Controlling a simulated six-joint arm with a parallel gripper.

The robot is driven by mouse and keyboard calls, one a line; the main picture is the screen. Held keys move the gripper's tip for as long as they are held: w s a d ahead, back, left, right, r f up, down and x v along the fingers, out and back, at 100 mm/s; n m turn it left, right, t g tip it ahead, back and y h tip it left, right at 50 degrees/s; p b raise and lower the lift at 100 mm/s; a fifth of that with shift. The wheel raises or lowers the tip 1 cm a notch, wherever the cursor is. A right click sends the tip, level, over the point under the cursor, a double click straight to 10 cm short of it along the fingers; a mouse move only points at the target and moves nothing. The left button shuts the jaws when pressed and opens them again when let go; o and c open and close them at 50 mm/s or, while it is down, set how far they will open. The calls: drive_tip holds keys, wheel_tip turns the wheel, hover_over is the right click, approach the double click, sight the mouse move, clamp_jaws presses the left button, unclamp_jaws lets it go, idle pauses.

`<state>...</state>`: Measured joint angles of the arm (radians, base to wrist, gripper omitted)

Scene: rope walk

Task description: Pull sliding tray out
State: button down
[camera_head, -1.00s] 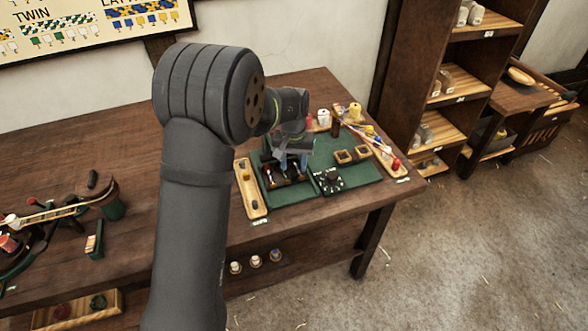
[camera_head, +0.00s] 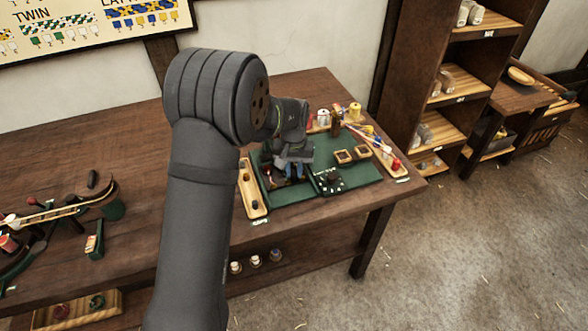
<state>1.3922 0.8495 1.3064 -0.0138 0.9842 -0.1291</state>
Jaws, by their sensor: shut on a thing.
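The sliding tray (camera_head: 273,184) looks to be the low dark piece holding small items on the green mat (camera_head: 355,176), near the bench's right end. My gripper (camera_head: 294,172) reaches down over it from above, with its fingers close together. It is shut on a small part there, seemingly of the tray. The fingers and wrist hide the exact contact and much of the tray.
A pale wooden tray (camera_head: 247,190) lies just left of the mat. A long wooden rack (camera_head: 388,156) borders the mat's right side.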

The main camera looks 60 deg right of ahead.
drive_tip(key=s+a, duration=0.5)
drive_tip(key=shift+s+a, duration=0.2)
drive_tip(key=shift+s, duration=0.05)
drive_tip(key=c, duration=1.3)
unclamp_jaws()
wheel_tip(320, 180, up, 18)
drive_tip(key=shift+w+f, duration=0.15)
drive_tip(key=shift+f, duration=0.1)
wheel_tip(320, 180, up, 8)
